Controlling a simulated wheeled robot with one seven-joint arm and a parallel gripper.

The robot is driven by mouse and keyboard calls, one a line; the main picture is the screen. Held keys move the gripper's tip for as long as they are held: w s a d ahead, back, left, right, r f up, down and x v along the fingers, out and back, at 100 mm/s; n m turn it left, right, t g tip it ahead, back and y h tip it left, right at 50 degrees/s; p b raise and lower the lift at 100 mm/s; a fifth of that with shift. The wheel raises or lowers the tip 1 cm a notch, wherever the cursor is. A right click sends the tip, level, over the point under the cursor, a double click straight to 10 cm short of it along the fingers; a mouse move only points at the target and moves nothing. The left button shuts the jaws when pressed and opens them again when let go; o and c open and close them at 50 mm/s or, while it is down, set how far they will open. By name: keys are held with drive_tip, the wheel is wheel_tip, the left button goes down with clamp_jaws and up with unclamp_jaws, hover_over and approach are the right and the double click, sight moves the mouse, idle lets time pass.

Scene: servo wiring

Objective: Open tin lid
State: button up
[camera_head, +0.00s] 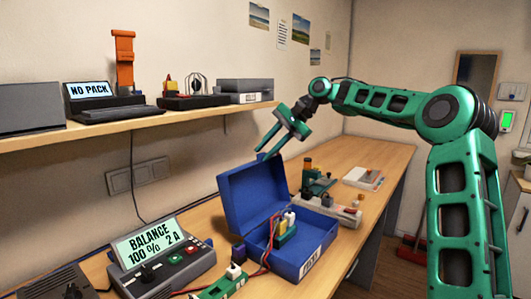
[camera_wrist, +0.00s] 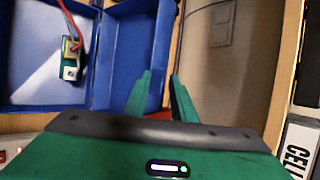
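The blue tin (camera_head: 312,250) stands on the workbench with its lid (camera_head: 250,195) raised, roughly upright at the back. The lid also shows in the wrist view (camera_wrist: 125,45), beside the tin's interior (camera_wrist: 30,75). A green battery pack with red wires (camera_head: 286,232) is inside the tin; it also shows in the wrist view (camera_wrist: 70,58). My gripper (camera_head: 267,153) is by the lid's upper edge. In the wrist view its two green fingers (camera_wrist: 161,76) are apart, with the lid's edge near the gap. Nothing is visibly held; I cannot tell whether a finger touches the lid.
A charger reading "BALANCE 100 % 2 A" (camera_head: 160,262) stands left of the tin, with a green wired part (camera_head: 222,285) in front. Behind the tin are a grey tray of parts (camera_head: 335,213) and a green device (camera_head: 318,182). A shelf (camera_head: 150,122) runs along the wall.

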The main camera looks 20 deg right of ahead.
drive_tip(key=v, duration=1)
drive_tip(key=shift+d+r, duration=0.2)
idle(0.4)
drive_tip(key=s+a+f+n+g+h, duration=0.2)
drive_tip(key=s+a+f+h, duration=0.25)
drive_tip(key=s+f, duration=0.7)
drive_tip(key=s+d+f+h, duration=0.1)
drive_tip(key=s+d+f, duration=0.3)
drive_tip(key=s, duration=0.8)
drive_tip(key=s+d+f+h, duration=0.1)
drive_tip(key=s+d+f, duration=0.4)
drive_tip(key=s, duration=0.8)
drive_tip(key=s+d+f+n+h, duration=0.1)
drive_tip(key=s+d+f, duration=0.4)
drive_tip(key=s, duration=0.7)
drive_tip(key=shift+s+d+f+g, duration=0.2)
drive_tip(key=shift+f+g, duration=0.2)
drive_tip(key=shift+f, duration=0.6)
